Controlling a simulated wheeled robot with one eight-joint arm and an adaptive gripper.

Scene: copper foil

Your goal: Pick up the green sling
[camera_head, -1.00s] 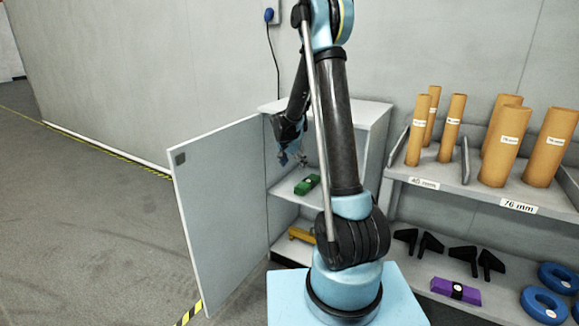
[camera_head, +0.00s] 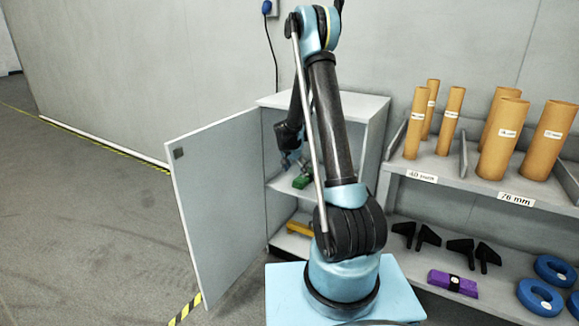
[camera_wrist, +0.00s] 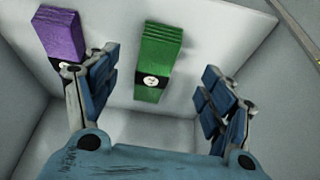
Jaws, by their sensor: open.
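The green sling (camera_wrist: 158,52) is a folded green bundle with a dark band and a round white label. It lies on a shelf inside the open cabinet, and part of it shows in the head view (camera_head: 302,181). My gripper (camera_wrist: 160,84) is open and empty, with its blue padded fingers spread left and right of the sling in the wrist picture. In the head view my gripper (camera_head: 292,161) is inside the cabinet, just above the sling. I cannot tell whether the fingers reach its level.
A purple sling (camera_wrist: 62,38) lies left of the green one, near my left finger. The cabinet door (camera_head: 217,210) stands open at left. A yellow item (camera_head: 299,228) is on the lower shelf. Another purple sling (camera_head: 453,284) and cardboard tubes (camera_head: 500,138) are on the right rack.

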